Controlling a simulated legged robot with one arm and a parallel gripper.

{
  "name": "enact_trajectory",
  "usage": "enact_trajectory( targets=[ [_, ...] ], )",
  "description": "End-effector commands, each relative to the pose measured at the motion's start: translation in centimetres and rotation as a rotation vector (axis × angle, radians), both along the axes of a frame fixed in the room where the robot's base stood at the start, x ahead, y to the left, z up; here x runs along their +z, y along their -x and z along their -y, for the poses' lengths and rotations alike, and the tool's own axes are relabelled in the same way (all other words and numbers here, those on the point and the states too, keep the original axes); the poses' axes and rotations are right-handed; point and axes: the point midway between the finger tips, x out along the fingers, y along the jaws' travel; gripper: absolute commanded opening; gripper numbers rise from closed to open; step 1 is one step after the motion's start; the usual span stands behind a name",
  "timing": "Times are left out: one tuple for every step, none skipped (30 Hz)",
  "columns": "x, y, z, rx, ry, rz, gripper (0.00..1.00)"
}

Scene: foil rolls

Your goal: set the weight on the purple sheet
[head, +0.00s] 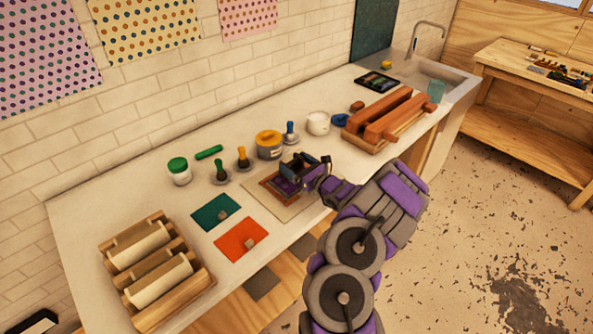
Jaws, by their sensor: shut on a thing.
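My gripper (299,171) is over the middle of the counter, above the purple sheet (287,187). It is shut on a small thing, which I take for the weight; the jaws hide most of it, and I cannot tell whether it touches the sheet. The purple sheet lies in a brown-edged patch on a beige board (291,210), partly covered by my gripper.
Wooden racks with white rolls (163,280) stand at the left front, and one with orange-brown rolls (388,115) at the right. Knobbed stamps (242,160), a yellow-lidded tin (269,145), a green-lidded jar (179,172) and a white pot (318,123) line the back.

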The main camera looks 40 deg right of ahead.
Motion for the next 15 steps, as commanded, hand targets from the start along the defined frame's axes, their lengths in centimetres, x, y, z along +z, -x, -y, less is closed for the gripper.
enact_trajectory(
  targets=[
    [-0.9, 0.0, 0.0, 0.000, 0.000, 0.000, 0.17],
    [-1.2, 0.0, 0.1, -0.001, 0.000, 0.000, 0.17],
    [-1.6, 0.0, 0.1, -0.001, 0.000, 0.000, 0.17],
    [-1.8, 0.0, 0.0, 0.000, 0.001, 0.000, 0.17],
    [-1.9, 0.0, 0.0, 0.000, 0.001, 0.000, 0.17],
    [-1.9, 0.0, 0.0, 0.000, 0.001, 0.001, 0.17],
    [-1.9, 0.0, 0.0, 0.000, 0.001, 0.001, 0.17],
    [-1.8, 0.0, 0.0, 0.000, 0.001, 0.001, 0.17],
    [-1.8, 0.0, 0.0, 0.000, 0.001, 0.001, 0.17],
    [-1.8, 0.0, 0.0, 0.000, 0.001, 0.001, 0.17],
    [-1.9, 0.0, 0.0, 0.000, 0.001, 0.000, 0.93],
    [-1.8, 0.0, 0.0, 0.000, 0.001, 0.000, 0.97],
    [-1.9, 0.0, 0.0, 0.000, 0.000, 0.000, 1.00],
    [-1.9, 0.0, 0.0, 0.000, 0.000, 0.000, 1.00],
    [-1.9, 0.0, 0.0, 0.000, 0.000, 0.000, 1.00]
  ],
)
